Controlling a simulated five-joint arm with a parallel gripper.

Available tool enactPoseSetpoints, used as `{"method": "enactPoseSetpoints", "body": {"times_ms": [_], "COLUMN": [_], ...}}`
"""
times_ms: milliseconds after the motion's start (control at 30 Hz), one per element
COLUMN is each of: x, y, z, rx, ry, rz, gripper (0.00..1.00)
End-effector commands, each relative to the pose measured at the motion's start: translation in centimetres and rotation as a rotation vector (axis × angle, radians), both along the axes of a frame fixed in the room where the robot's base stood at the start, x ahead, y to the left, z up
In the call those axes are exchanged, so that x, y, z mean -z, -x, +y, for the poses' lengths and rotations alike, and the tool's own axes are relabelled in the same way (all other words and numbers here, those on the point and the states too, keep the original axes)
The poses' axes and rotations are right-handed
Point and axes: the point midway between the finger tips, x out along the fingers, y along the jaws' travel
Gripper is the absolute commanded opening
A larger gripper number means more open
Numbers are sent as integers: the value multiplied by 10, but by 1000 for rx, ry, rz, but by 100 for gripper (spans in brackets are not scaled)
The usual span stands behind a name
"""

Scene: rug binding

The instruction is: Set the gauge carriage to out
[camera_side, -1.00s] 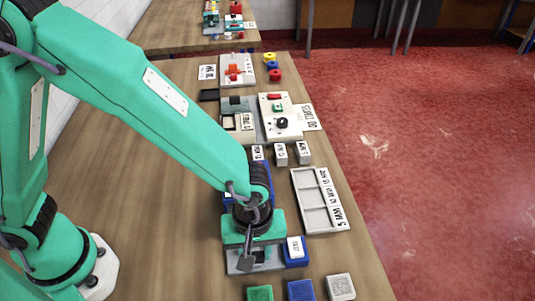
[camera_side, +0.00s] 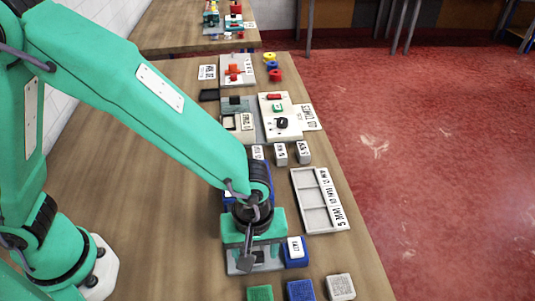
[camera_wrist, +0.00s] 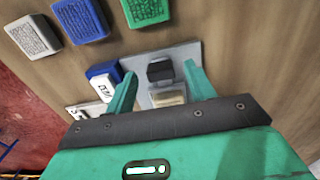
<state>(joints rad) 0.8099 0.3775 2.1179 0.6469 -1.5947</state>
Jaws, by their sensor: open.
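A dark block (camera_wrist: 160,70), which may be the gauge carriage, stands on a light grey plate (camera_wrist: 147,58) in the wrist view. A pale labelled piece (camera_wrist: 168,97) lies beside it on the plate; its lettering is unreadable. My gripper (camera_wrist: 160,72) is open, with one green finger on each side of the dark block and visible gaps to it. In the side view, my gripper (camera_side: 254,249) is low over the same plate (camera_side: 238,268) near the table's front. My gripper hides much of the plate there.
A blue block with a white labelled top (camera_side: 295,249) stands close to the gripper's right. Green (camera_side: 260,293), blue (camera_side: 300,290) and grey (camera_side: 340,287) textured blocks line the front. A sectioned tray (camera_side: 312,206) lies behind at right. Bare table lies left of the gripper.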

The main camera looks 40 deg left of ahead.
Motion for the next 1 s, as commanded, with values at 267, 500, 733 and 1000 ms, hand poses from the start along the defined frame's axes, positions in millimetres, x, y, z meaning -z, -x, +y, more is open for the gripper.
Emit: {"method": "enactPoseSetpoints", "body": {"times_ms": [267,500,733,1000], "x": [-32,-60,-69,-69], "y": [0,0,0,0], "z": [-1,-1,-1,0], "rx": [1,1,2,2], "ry": [4,4,1,1], "rz": [-4,-4,-1,-1], "gripper": [55,55,55,55]}}
